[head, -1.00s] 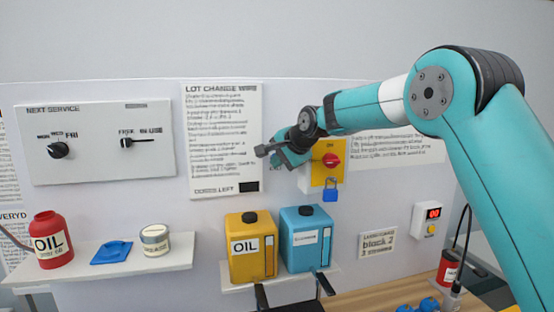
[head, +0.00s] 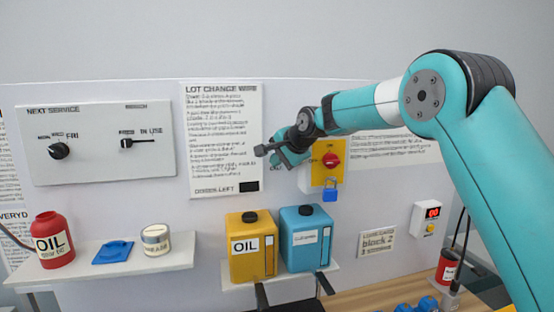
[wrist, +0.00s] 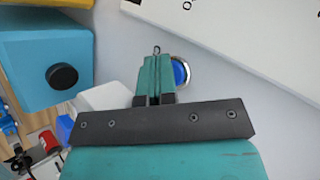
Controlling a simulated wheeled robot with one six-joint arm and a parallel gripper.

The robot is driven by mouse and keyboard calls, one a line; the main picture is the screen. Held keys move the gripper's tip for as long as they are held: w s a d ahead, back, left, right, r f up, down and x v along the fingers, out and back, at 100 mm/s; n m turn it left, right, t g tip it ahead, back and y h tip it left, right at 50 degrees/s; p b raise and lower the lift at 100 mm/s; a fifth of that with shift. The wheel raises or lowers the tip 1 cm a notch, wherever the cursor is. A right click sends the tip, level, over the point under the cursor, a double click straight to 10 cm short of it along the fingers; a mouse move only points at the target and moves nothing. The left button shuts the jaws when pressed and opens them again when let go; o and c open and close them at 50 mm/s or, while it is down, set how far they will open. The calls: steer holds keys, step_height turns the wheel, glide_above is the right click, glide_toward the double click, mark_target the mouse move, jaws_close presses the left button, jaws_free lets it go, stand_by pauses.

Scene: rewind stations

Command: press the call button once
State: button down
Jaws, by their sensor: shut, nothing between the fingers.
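A round blue button (wrist: 180,72) in a silver ring is set in the pale wall, just right of my fingertips in the wrist view. I see no label on it, and it does not show in the head view. My gripper (wrist: 157,62) is shut and empty, with its fingertips partly in front of the button's ring. I cannot tell whether they touch anything. In the head view my gripper (head: 274,150) is in front of the wall panel, beside the lot change notice (head: 220,140).
A yellow switch box (head: 327,175) with a red knob and a blue padlock (head: 329,195) is just right of my gripper. Yellow (head: 245,262) and blue (head: 300,257) cans stand on a shelf below.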

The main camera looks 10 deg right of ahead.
steer(key=shift+s+b, duration=0.7)
steer(key=shift+s, duration=0.1)
steer(key=shift+s+b, duration=1.8)
steer(key=shift+s, duration=0.7)
steer(key=s+a+f+n+g+b, duration=0.1)
steer(key=s+f+n, duration=0.5)
steer(key=s, duration=0.8)
steer(key=s+a+f+n+g+b, duration=0.1)
steer(key=s+f+n+g+b, duration=0.3)
steer(key=s, duration=1)
steer(key=s+a+f+n+g+b, duration=0.2)
steer(key=s+f+n+g, duration=0.2)
steer(key=s+f+n, duration=0.4)
steer(key=s, duration=0.6)
steer(key=shift+f, duration=0.35)
